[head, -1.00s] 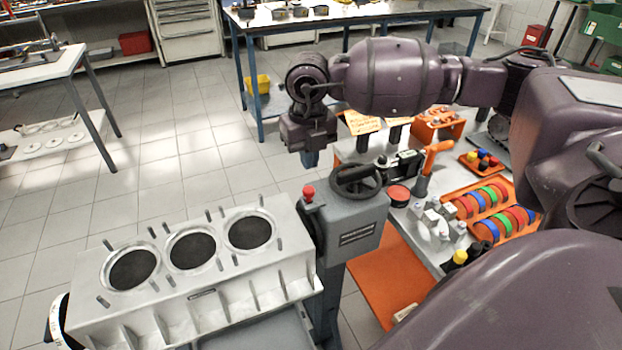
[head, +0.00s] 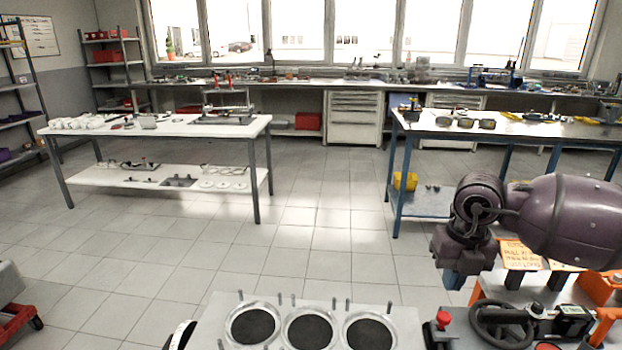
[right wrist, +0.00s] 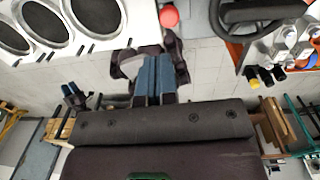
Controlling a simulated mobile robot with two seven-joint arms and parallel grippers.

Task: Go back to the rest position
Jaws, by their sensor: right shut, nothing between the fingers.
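My right gripper (head: 453,279) hangs from the purple right arm at the right of the head view, fingers pointing down. In the right wrist view its blue fingertips (right wrist: 154,75) are together with nothing between them. It is in the air, apart from the engine block (head: 412,318), which stands at the bottom of the head view with three round bores. The block also shows at the top left of the right wrist view (right wrist: 140,18). My left gripper is in neither view.
A stand with a red knob (head: 443,318) and a dark handwheel (head: 500,320) is close below the right gripper. A blue-framed workbench (head: 420,205) stands behind it. A white table (head: 180,128) is at the left. The tiled floor (head: 300,235) between is clear.

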